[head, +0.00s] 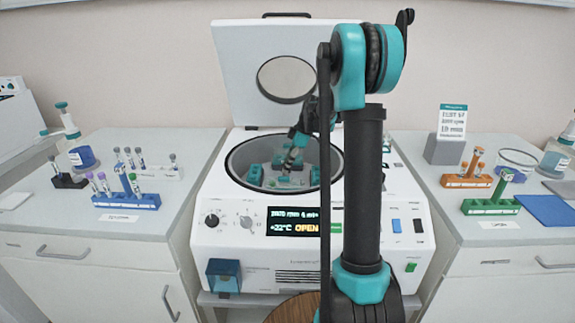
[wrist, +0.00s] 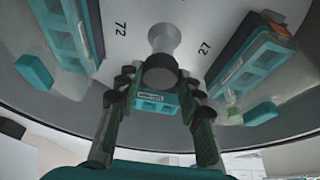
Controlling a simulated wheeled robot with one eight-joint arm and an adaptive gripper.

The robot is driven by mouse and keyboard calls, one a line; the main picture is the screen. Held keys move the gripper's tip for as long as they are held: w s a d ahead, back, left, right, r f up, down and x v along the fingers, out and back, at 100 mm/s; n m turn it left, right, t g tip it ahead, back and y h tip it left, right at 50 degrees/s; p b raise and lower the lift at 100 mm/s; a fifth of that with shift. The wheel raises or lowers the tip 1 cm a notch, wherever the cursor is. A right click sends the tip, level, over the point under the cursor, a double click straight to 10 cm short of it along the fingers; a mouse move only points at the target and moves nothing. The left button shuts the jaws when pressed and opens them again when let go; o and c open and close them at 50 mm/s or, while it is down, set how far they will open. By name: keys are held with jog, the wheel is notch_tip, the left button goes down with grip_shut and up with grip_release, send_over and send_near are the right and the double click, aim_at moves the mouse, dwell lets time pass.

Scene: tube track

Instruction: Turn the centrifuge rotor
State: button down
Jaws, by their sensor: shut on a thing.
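The centrifuge (head: 255,262) stands in the middle with its lid (head: 232,62) raised and its display reading OPEN. Its rotor sits in the round bowl, with teal buckets (head: 255,173) around it. In the wrist view the central hub (wrist: 162,42) and a dark round cap (wrist: 160,72) show, with rotor markings 72 and 27 beside them. My gripper (wrist: 158,82) reaches down into the bowl. In the head view my arm and gripper (head: 292,160) hide part of the bowl.
A blue tube rack (head: 130,201) stands on the left counter. Orange (head: 467,181) and green (head: 490,207) racks stand on the right counter, near a blue mat (head: 545,210). The bowl rim (head: 232,180) closely surrounds my gripper.

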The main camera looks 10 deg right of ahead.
dwell(0.4)
jog(key=c, duration=1)
grip_release()
jog(key=shift+r, duration=0.1)
jog(key=v, duration=1.1)
jog(key=shift+d+r, duration=0.2)
jog(key=shift+r, duration=0.15)
jog(key=shift+s, duration=0.1)
